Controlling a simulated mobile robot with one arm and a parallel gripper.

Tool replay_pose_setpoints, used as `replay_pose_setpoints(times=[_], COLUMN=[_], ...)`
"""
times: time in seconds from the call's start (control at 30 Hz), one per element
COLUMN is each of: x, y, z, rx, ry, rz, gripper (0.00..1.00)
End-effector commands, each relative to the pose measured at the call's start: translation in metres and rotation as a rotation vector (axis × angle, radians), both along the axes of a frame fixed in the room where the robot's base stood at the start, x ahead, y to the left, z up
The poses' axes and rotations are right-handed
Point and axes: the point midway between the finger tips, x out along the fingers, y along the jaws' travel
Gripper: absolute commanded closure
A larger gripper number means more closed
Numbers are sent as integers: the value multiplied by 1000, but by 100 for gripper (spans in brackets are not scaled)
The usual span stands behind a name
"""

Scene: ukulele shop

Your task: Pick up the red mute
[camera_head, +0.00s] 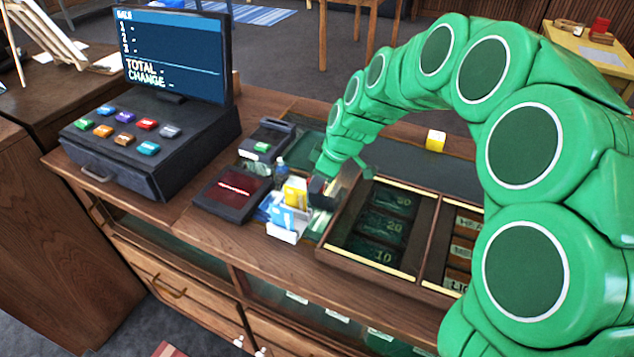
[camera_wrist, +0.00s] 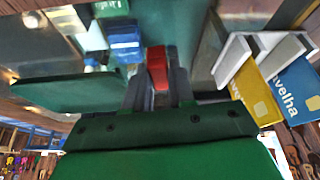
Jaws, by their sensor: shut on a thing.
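The red mute (camera_wrist: 157,66) shows in the wrist view as a small red block between the tips of my gripper's dark fingers. My gripper (camera_wrist: 158,88) is shut on it. In the head view my gripper (camera_head: 322,190) is low over the counter, just right of the card holder.
A white card holder (camera_head: 283,234) with yellow and blue cards stands close beside my gripper. A wooden tray (camera_head: 330,257) with labelled compartments lies to its right. A dark terminal (camera_head: 232,205) and cash register (camera_head: 150,160) are left. A yellow block (camera_head: 435,140) sits behind.

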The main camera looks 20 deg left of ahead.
Motion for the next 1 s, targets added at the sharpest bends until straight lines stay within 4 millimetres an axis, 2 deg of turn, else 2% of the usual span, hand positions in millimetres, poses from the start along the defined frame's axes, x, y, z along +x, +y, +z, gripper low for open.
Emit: replay_pose_setpoints(times=[0.23,0.47,0.77,1.0], x=[-1,-15,-41,-66], y=[0,-12,-33,-53], z=[29,50,88,103], rx=[1,1,0,1], ry=[0,-2,-1,-1], rz=[1,1,2,1], gripper=[100,100,100,100])
